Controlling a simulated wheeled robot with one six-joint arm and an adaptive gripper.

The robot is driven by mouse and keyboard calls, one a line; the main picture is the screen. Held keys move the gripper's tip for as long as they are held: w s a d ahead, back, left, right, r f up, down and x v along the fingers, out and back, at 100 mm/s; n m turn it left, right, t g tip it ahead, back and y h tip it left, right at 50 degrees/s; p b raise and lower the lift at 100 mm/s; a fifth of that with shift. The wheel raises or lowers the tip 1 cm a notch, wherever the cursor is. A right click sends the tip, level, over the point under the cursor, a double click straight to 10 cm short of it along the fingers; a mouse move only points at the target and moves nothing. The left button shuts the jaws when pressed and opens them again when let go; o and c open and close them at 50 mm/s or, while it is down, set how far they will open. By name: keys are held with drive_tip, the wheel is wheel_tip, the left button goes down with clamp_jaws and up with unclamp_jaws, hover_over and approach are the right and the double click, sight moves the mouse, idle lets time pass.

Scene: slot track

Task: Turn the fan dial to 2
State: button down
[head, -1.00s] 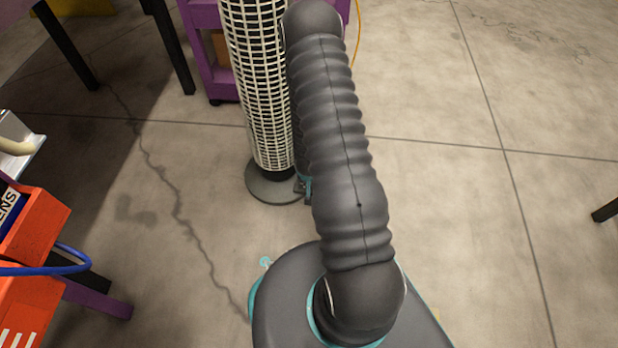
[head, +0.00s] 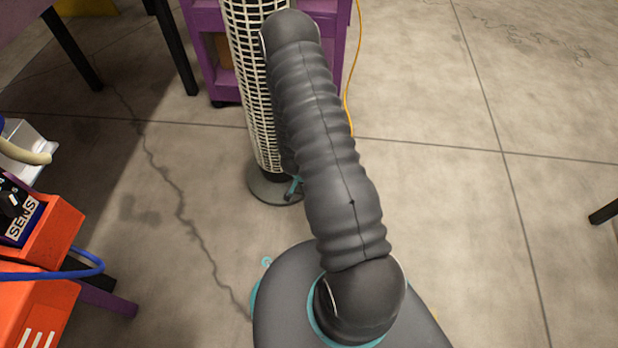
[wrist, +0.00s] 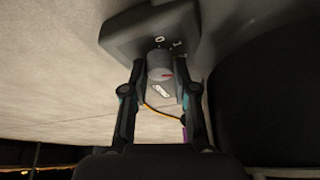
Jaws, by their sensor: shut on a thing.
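The tower fan (head: 262,135) stands on its round dark base (head: 268,192) behind my arm in the head view. In the head view my arm hides the control box and dial.
A purple cart (head: 205,50) stands behind the fan, with a yellow cable (head: 352,80) beside it. Orange equipment (head: 45,235) with a blue cable (head: 90,262) is at the left. The concrete floor to the right is mostly open.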

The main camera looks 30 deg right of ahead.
drive_tip(key=c, duration=0.9)
unclamp_jaws()
drive_tip(key=shift+d, duration=0.1)
drive_tip(key=shift+c, duration=0.2)
